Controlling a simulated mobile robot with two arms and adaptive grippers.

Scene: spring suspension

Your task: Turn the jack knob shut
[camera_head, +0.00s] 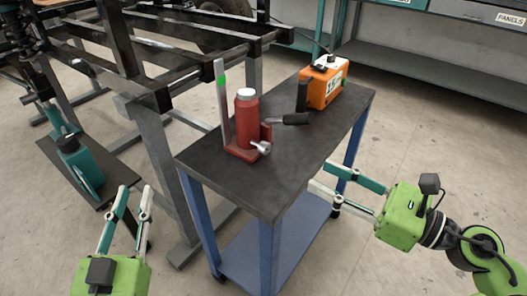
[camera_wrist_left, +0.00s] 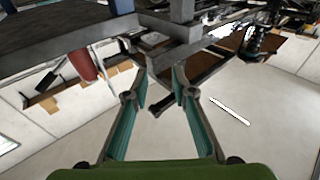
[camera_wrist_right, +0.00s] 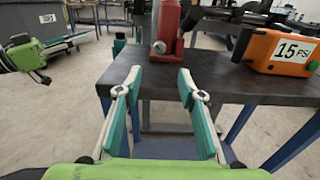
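A red bottle jack (camera_head: 246,122) stands upright on a dark-topped cart (camera_head: 200,158). Its silver knob (camera_head: 262,148) sticks out at the front right of the jack's base; in the right wrist view the knob (camera_wrist_right: 159,47) shows ahead, left of centre. My right gripper (camera_head: 318,174) is open and empty beside the cart's right edge, apart from the knob. Its fingers (camera_wrist_right: 158,78) show spread in the right wrist view. My left gripper (camera_head: 135,188) is open and empty at lower left, well away from the jack; its open fingers (camera_wrist_left: 152,78) also show in the left wrist view.
An orange box marked 15 PSI (camera_head: 326,86) stands at the cart's far end. A steel frame (camera_head: 150,150) is left of the cart.

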